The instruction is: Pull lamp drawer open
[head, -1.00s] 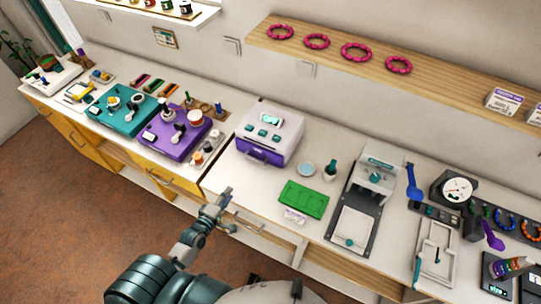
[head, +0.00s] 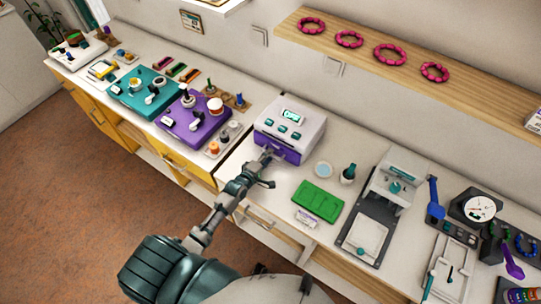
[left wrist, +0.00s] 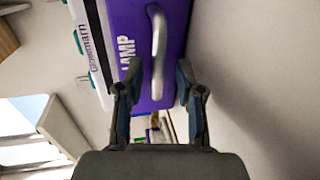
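The lamp box (head: 291,118) is a white and grey unit with teal buttons and a small screen, on the white counter. Its purple drawer (head: 290,154) is at the front, low down, and looks shut. In the left wrist view the purple drawer front (left wrist: 130,25) bears the word LAMP and a silver bar handle (left wrist: 158,50). My left gripper (head: 267,165) is at the drawer front and partly hides it. In the left wrist view my gripper (left wrist: 157,75) is open, with one finger on each side of the handle's line. Contact cannot be told. My right gripper is not in view.
A purple board (head: 185,130) and a teal board (head: 140,100) lie left of the box. A green tray (head: 318,201), a blue-rimmed dish (head: 323,170) and a small pot (head: 348,174) stand to the right. A wooden shelf (head: 440,95) with pink rings hangs above.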

